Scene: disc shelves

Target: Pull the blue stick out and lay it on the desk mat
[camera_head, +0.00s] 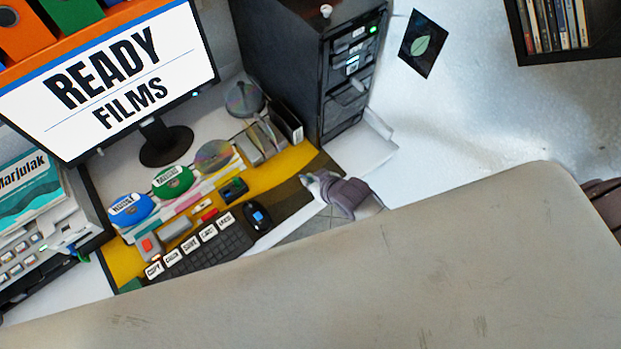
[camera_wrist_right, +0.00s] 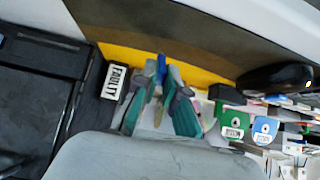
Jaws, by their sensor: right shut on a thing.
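My right gripper (camera_head: 310,180) is over the right end of the desk mat (camera_head: 290,200), which is yellow with a dark brown band. In the wrist view, its two teal-padded fingers (camera_wrist_right: 161,88) are closed around a small blue stick (camera_wrist_right: 162,68). The stick's upper part shows between the fingertips, in front of the mat's yellow strip (camera_wrist_right: 120,54); its lower part is hidden. I cannot tell whether it touches the mat. In the head view the held stick is not clear. My left gripper is not in view.
A keyboard (camera_head: 215,248), a mouse (camera_head: 257,216) and discs with green (camera_head: 172,181) and blue (camera_head: 131,208) labels crowd the mat. A monitor (camera_head: 110,80) stands behind. A black tower (camera_head: 295,65) stands near the gripper.

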